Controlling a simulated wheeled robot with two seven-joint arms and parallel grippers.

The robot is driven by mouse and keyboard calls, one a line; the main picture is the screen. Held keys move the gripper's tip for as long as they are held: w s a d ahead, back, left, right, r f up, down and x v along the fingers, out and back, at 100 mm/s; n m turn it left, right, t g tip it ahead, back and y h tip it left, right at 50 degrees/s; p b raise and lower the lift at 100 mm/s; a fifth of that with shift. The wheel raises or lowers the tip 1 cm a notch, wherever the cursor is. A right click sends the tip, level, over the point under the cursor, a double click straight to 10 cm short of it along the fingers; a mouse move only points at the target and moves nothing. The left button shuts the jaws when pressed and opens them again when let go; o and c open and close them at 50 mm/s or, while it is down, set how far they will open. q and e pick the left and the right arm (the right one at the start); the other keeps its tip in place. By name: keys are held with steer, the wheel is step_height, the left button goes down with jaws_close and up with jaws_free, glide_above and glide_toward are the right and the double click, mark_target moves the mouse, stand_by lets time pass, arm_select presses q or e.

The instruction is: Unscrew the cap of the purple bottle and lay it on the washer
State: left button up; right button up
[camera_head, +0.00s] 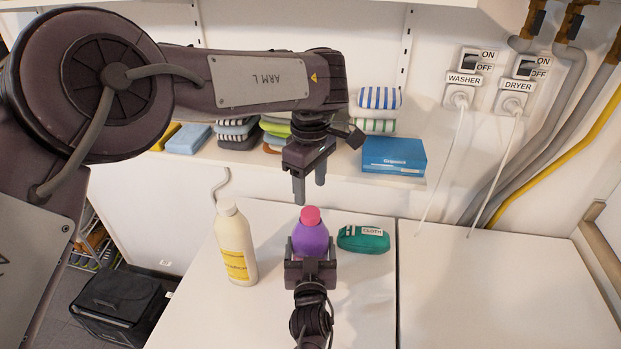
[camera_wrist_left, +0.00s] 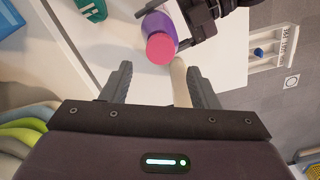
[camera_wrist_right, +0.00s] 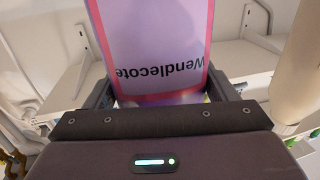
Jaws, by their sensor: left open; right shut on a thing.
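The purple bottle (camera_head: 310,241) stands upright on the washer (camera_head: 360,300) with its pink cap (camera_head: 310,216) on top. My right gripper (camera_head: 310,262) is shut on the bottle's body from the front. In the right wrist view the bottle (camera_wrist_right: 155,45) fills the space between the fingers, its label reading "Wendlecote". My left gripper (camera_head: 309,188) is open and empty, pointing down just above the cap. In the left wrist view the pink cap (camera_wrist_left: 161,47) lies ahead of the open fingers (camera_wrist_left: 160,88), not between them.
A cream bottle (camera_head: 235,245) with a yellow label stands left of the purple bottle. A green cloth bundle (camera_head: 363,238) lies right of it. A blue box (camera_head: 393,156) and folded towels (camera_head: 378,100) sit on the shelf behind. The dryer top (camera_head: 500,290) is clear.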

mark_target(310, 212)
arm_select(q)
step_height(310, 212, down, 7)
steer(key=shift+f, duration=0.1)
stand_by(0.4)
